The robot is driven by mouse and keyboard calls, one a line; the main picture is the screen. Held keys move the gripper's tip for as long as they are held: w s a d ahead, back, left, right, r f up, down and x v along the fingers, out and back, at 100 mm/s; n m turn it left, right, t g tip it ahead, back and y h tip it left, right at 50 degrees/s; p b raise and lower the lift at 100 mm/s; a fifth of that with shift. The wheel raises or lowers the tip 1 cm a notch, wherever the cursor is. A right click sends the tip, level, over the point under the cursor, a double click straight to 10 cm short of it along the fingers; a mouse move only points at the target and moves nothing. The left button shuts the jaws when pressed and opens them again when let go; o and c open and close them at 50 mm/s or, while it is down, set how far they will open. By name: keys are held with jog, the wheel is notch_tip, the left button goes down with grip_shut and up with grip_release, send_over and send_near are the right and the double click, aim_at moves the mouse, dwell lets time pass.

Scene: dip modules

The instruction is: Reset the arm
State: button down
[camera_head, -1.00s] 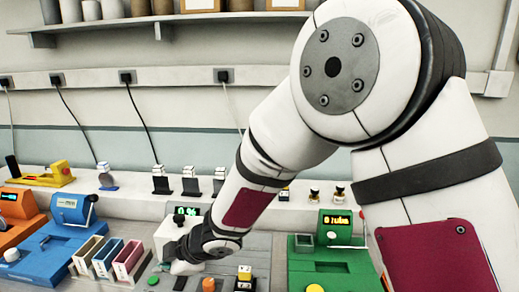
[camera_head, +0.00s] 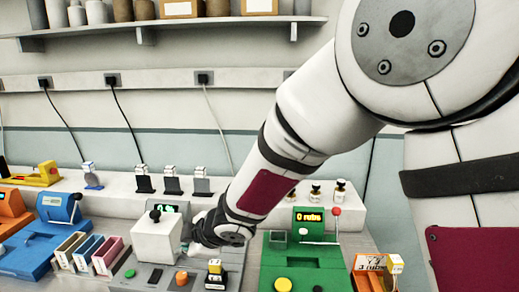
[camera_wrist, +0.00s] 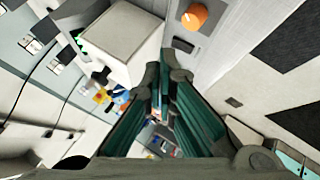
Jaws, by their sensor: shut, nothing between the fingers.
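My arm (camera_head: 310,110) reaches from the upper right down to the bench in the head view. My gripper (camera_head: 203,240) is low over the grey module (camera_head: 165,280), just right of its white box (camera_head: 158,236). In the wrist view my gripper (camera_wrist: 165,85) has its green-padded fingers drawn together with nothing held. The white box (camera_wrist: 122,40) shows close beside the fingers there; I cannot tell whether they touch. The fingertips are partly hidden by my wrist in the head view.
A green module (camera_head: 310,262) with a lit display stands right of my gripper. A blue module (camera_head: 40,245) and several coloured racks stand left. Small bottles (camera_head: 315,192) stand on the white ledge behind. An orange knob (camera_wrist: 194,17) is near the fingers.

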jog(key=d+r+m+t+h, duration=0.1)
jog(key=d+r+m+h, duration=0.2)
jog(key=d, duration=0.5)
jog(key=s+d+r+m+t+h, duration=0.1)
jog(key=d+r+m, duration=0.2)
jog(key=d+r, duration=0.4)
jog(key=d+r+m+t+h, duration=0.1)
jog(key=d+r+m+h, duration=0.2)
jog(key=d, duration=0.6)
jog(key=s+d+r+m+g+h, duration=0.1)
jog(key=s+d+r+m, duration=0.2)
jog(key=s+d+m, duration=0.45)
jog(key=s+d+m+g, duration=0.1)
jog(key=s+d+m, duration=0.1)
jog(key=s, duration=0.6)
jog(key=s+d+f+m+g, duration=0.1)
jog(key=s+d, duration=0.1)
jog(key=s, duration=0.5)
jog(key=shift+s+d+m+y, duration=0.35)
jog(key=shift+s+y, duration=0.05)
jog(key=shift+f, duration=0.1)
